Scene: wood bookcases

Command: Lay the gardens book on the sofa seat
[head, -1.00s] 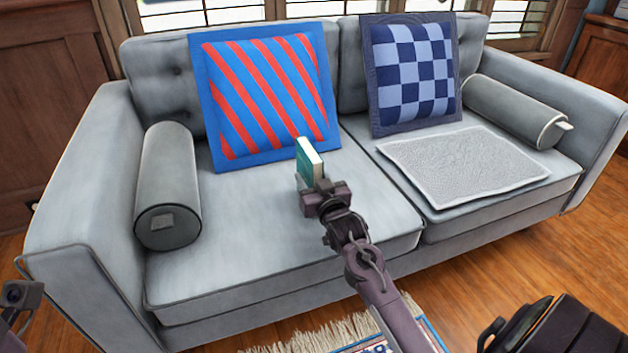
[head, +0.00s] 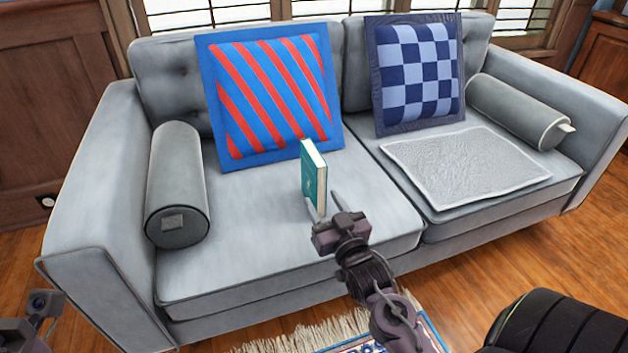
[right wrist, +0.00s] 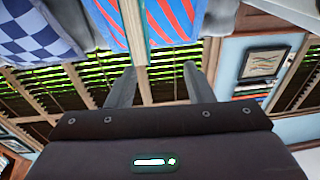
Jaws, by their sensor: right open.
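The teal gardens book (head: 313,178) stands upright on the left seat cushion of the grey sofa (head: 240,235), its pale page edge facing right. My right gripper (head: 322,204) is open just in front of the book, its fingers pointing toward the book's lower part. The fingers look clear of a grip, but whether one still touches the book is hard to tell. The right wrist view shows the two fingers (right wrist: 160,70) spread apart. Part of my left arm's end (head: 38,305) shows at the lower left corner; its jaws cannot be made out.
A red-and-blue striped pillow (head: 270,95) leans behind the book. A checked pillow (head: 417,75) and a grey folded blanket (head: 465,168) are on the right half. Grey bolsters lie at the left (head: 178,185) and right (head: 515,110) arms. Bare seat lies left of the book.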

